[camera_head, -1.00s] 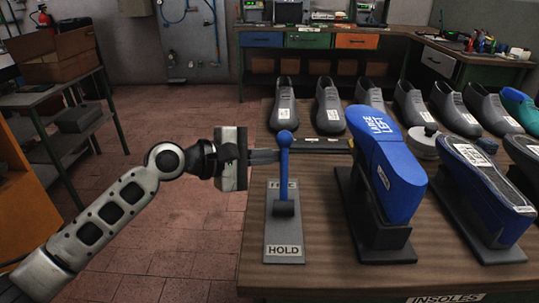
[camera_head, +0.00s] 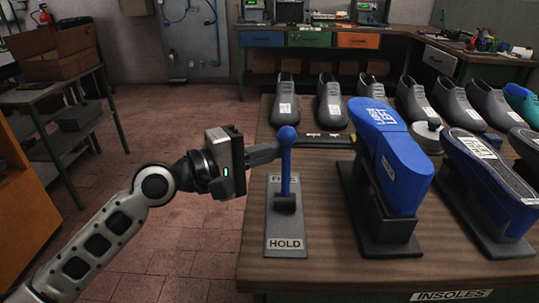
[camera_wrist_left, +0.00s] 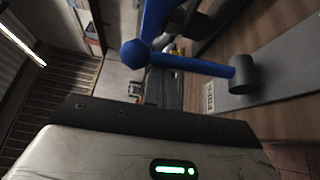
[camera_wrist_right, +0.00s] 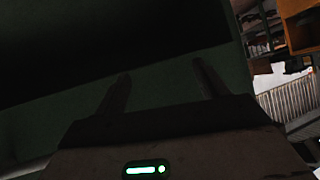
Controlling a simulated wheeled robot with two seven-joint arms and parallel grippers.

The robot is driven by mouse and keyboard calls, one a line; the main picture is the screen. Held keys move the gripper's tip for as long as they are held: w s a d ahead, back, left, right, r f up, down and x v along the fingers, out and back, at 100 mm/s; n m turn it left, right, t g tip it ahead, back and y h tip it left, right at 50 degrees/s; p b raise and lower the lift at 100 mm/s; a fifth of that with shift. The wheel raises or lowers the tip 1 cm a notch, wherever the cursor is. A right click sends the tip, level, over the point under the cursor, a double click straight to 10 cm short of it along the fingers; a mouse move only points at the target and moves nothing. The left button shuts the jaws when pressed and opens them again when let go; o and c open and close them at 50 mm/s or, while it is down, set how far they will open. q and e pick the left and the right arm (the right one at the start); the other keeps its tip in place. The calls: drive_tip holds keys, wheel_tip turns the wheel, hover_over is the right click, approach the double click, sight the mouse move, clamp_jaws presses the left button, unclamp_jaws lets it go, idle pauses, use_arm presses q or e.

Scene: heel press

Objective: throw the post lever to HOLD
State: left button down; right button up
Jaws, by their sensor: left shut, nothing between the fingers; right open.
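The post lever (camera_head: 286,172) is a blue rod with a ball knob. It stands about upright from a dark pivot on a grey plate (camera_head: 285,226). The plate's near end reads HOLD; the far-end label is partly hidden behind the lever. My left gripper (camera_head: 278,151) is shut and empty, its fingers pointing right at the upper rod, just below the knob. I cannot tell whether they touch it. In the left wrist view the lever (camera_wrist_left: 195,64) crosses just past the fingertips. My right gripper (camera_wrist_right: 162,80) is open and empty in its wrist view, against a dark green surface.
A blue shoe form (camera_head: 400,165) on a black stand is right of the lever. More forms and a row of grey shoes (camera_head: 333,103) fill the bench's right and back. A dark flat bar (camera_head: 325,140) lies behind the lever. Floor left of the bench is open.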

use_arm(q)
drive_tip(key=s+m+b, duration=0.1)
drive_tip(key=b, duration=0.1)
drive_tip(key=s+m+h+b, duration=0.1)
drive_tip(key=b, duration=0.1)
drive_tip(key=shift+s+f+m+t, duration=0.3)
drive_tip(key=shift+f+t, duration=0.1)
drive_tip(key=s+m+h+b, duration=0.1)
drive_tip(key=m+b, duration=0.1)
drive_tip(key=b, duration=0.2)
drive_tip(key=s+m+h+b, duration=0.1)
drive_tip(key=s+m+b, duration=0.1)
drive_tip(key=b, duration=0.2)
drive_tip(key=shift+s+f+m+h, duration=0.1)
drive_tip(key=shift+s+m+h, duration=0.15)
drive_tip(key=shift+m+h, duration=0.15)
use_arm(e)
wheel_tip(320, 180, down, 11)
drive_tip(key=a+y, duration=0.1)
drive_tip(key=a, duration=0.1)
drive_tip(key=shift+w+r+g, duration=0.15)
drive_tip(key=shift+w+g, duration=0.1)
drive_tip(key=shift+g, duration=0.05)
use_arm(q)
drive_tip(key=shift+w, duration=0.1)
